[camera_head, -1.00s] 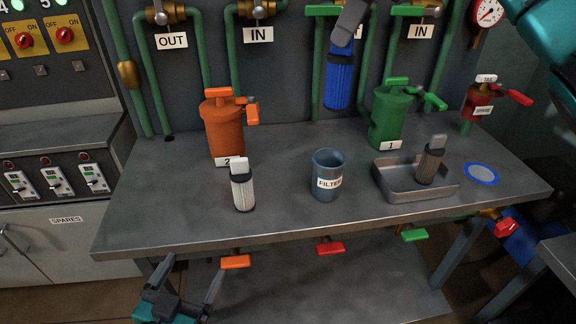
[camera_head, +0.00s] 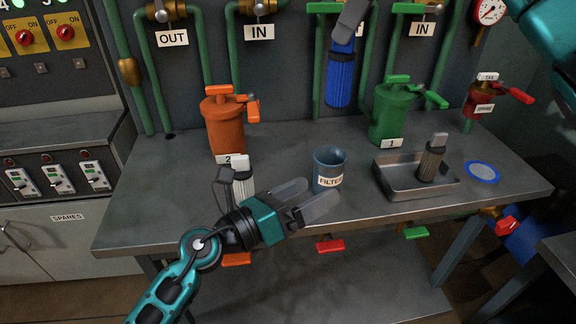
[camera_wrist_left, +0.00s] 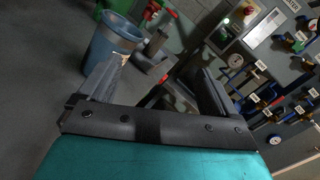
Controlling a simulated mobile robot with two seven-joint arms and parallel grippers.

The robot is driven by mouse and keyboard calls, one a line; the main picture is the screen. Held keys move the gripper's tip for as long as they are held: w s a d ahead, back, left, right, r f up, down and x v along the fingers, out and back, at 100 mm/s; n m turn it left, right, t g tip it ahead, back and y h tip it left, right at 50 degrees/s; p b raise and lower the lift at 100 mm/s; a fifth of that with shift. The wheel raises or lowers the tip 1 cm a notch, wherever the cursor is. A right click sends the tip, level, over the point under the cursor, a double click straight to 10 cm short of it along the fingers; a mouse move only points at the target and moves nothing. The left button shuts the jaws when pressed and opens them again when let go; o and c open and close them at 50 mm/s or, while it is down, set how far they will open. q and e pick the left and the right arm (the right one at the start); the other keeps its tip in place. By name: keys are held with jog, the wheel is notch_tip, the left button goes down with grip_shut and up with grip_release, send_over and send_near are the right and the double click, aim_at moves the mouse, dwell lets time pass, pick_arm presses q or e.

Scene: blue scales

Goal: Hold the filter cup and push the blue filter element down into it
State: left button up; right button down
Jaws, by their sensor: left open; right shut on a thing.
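The filter cup (camera_head: 330,160), blue-grey with a FILTER label, stands upright on the workbench; it also shows in the left wrist view (camera_wrist_left: 112,42), at upper left beyond one finger. My left gripper (camera_head: 318,196) is open and empty, just in front of the cup at the bench's front edge. In the head view its finger covers part of the cup's lower side. The cup is not between the fingers. The blue filter element (camera_head: 340,78) hangs upright above the back of the bench, held at its top by my right gripper (camera_head: 348,22), which is shut on it.
A metal tray (camera_head: 400,192) with a dark cartridge (camera_head: 432,160) is right of the cup; a blue-rimmed disc (camera_head: 482,172) lies further right. A white cartridge (camera_head: 242,180) stands left, partly hidden by my left arm. Orange (camera_head: 224,125) and green (camera_head: 392,115) housings stand behind.

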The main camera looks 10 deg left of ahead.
aim_at(320, 177)
pick_arm(q)
jog(key=a+f+m+y, duration=0.1)
jog(key=w+a+f+m+t+y, duration=0.1)
jog(key=a+f+m+y, duration=0.1)
jog(key=shift+w+a+f+t, duration=0.1)
jog(key=shift+w+f+t, duration=0.2)
jog(key=shift+t, duration=0.1)
jog(key=shift+w+f, duration=0.1)
jog(key=shift+w, duration=0.1)
jog(key=x, duration=1.1)
jog(key=shift+w, duration=0.35)
jog(key=c, duration=1.1)
pick_arm(e)
jog(key=shift+f, duration=4.65)
